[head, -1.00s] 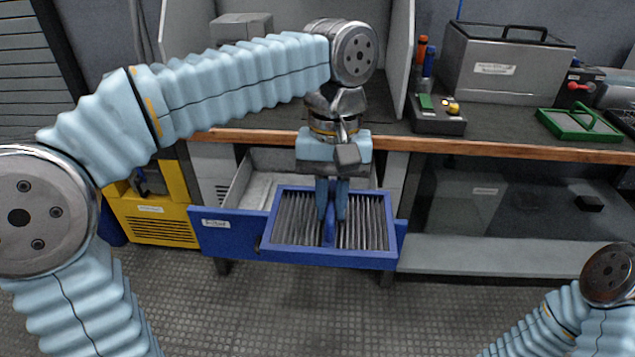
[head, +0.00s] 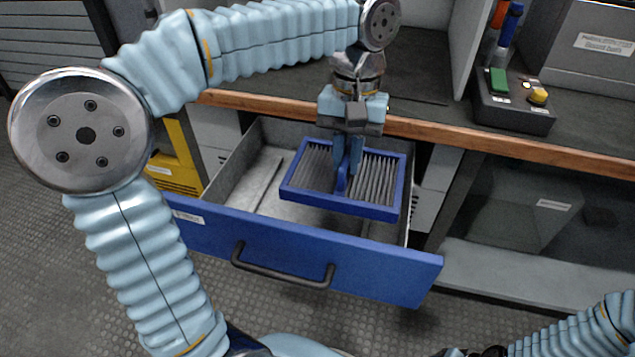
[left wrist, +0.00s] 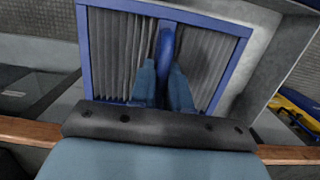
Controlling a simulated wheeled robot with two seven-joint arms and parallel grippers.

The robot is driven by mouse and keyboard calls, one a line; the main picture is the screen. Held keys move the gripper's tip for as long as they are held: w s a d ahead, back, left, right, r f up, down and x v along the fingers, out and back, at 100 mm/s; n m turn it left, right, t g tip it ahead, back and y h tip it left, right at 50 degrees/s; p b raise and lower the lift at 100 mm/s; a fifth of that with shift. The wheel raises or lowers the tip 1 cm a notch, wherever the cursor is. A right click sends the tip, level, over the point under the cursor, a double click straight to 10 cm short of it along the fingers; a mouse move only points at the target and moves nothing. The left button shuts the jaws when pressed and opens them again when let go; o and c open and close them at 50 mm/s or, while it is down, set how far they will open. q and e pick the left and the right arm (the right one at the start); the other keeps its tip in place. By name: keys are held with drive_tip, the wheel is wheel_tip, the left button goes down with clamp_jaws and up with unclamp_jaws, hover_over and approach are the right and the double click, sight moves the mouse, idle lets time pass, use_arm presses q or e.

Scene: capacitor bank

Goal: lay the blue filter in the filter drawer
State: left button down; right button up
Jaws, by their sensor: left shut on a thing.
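The blue filter (head: 376,207) is a blue frame with grey pleats and a blue handle across its middle. My left gripper (head: 347,172) is shut on that handle and holds the filter over the right part of the open filter drawer (head: 300,262). The drawer has a blue front, a dark bar handle and a grey inside. Whether the filter touches the drawer floor cannot be told. In the left wrist view the filter (left wrist: 122,45) shows with the fingers (left wrist: 164,85) on its handle. My right gripper is not in view; only part of its arm shows.
A wooden-edged bench top (head: 480,145) runs just above and behind the drawer. A control box (head: 515,105) with green and yellow buttons stands on it. A yellow unit (head: 176,165) is left of the drawer. The drawer's left part is bare.

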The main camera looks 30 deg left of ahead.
sight(317, 149)
use_arm(q)
drive_tip(key=a+f, duration=0.2)
drive_tip(key=w+a+f+b, duration=0.1)
drive_tip(key=a+f, duration=0.3)
drive_tip(key=shift+w+a+f, duration=0.2)
drive_tip(key=shift+w, duration=0.1)
drive_tip(key=shift+a+f+b, duration=0.2)
drive_tip(key=shift+f+b, duration=0.4)
drive_tip(key=shift+f, duration=1.15)
drive_tip(key=shift+f, duration=0.15)
drive_tip(key=c, duration=1.1)
unclamp_jaws()
drive_tip(key=r+p, duration=0.1)
drive_tip(key=r, duration=0.2)
drive_tip(key=w+r+p, duration=0.1)
drive_tip(key=r, duration=0.3)
drive_tip(key=r+p, duration=0.1)
drive_tip(key=r, duration=0.3)
drive_tip(key=shift+w+a, duration=0.2)
drive_tip(key=shift+w, duration=0.15)
drive_tip(key=shift+r, duration=0.6)
